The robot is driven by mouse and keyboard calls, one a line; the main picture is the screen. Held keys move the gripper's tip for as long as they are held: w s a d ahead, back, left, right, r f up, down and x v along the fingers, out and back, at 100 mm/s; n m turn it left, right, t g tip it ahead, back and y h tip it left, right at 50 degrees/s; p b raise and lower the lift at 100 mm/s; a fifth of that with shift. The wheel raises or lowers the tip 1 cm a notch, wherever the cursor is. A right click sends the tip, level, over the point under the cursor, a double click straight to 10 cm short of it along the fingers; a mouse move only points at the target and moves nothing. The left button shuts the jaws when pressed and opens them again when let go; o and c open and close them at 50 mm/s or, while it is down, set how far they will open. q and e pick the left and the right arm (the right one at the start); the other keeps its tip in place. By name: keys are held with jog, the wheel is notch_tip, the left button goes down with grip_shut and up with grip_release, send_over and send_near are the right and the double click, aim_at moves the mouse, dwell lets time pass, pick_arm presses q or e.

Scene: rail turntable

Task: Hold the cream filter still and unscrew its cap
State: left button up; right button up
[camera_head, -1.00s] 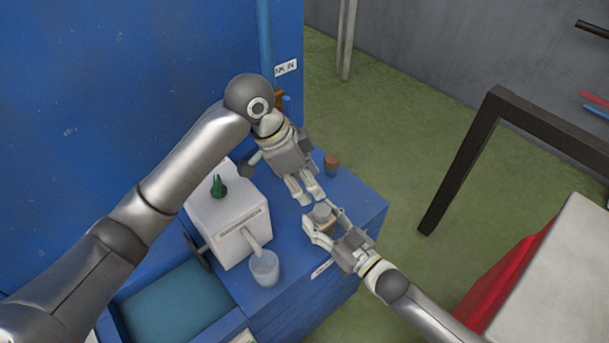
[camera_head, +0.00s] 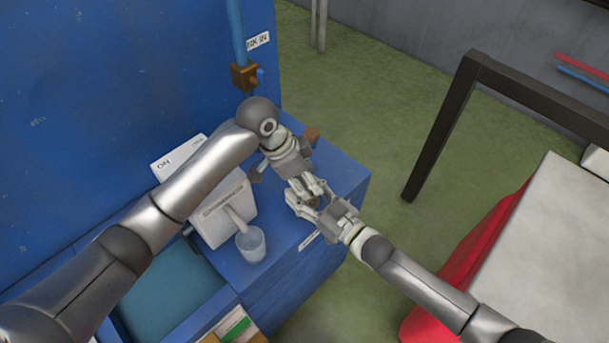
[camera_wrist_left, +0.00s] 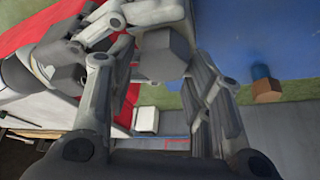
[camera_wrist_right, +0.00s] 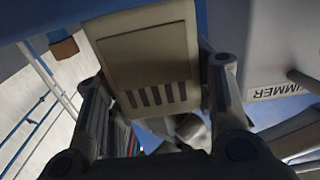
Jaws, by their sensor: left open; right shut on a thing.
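The cream filter (camera_wrist_right: 148,62), a boxy body with dark slots, sits between the fingers of my right gripper (camera_wrist_right: 160,95), which is shut on it. In the head view my right gripper (camera_head: 318,207) is over the blue bench, and the filter is mostly hidden by the fingers. A grey, faceted cap (camera_wrist_left: 166,54) shows in the left wrist view between the spread fingers of my left gripper (camera_wrist_left: 160,85). My left gripper (camera_head: 310,187) is open, right at the filter in the head view. I cannot tell whether its fingers touch the cap.
A blue basin (camera_head: 165,295) lies at lower left. A dark frame (camera_head: 440,120) stands right.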

pick_arm(q)
jog(key=c, duration=0.8)
jog(key=n+t, duration=0.1)
jog(key=n, duration=0.2)
jog(key=n+t+y, duration=0.1)
jog(key=n, duration=0.2)
jog(key=shift+w+a, duration=0.1)
jog(key=n+y, duration=0.1)
jog(key=n, duration=0.1)
jog(key=n+t+y, duration=0.1)
jog(key=n, duration=0.2)
jog(key=shift+n, duration=0.5)
jog(key=n+y, duration=0.2)
jog(key=n, duration=0.3)
jog(key=shift+a+n, duration=0.1)
jog(key=shift+n, duration=0.3)
jog(key=shift+f+y, duration=0.1)
jog(key=shift+y, duration=0.2)
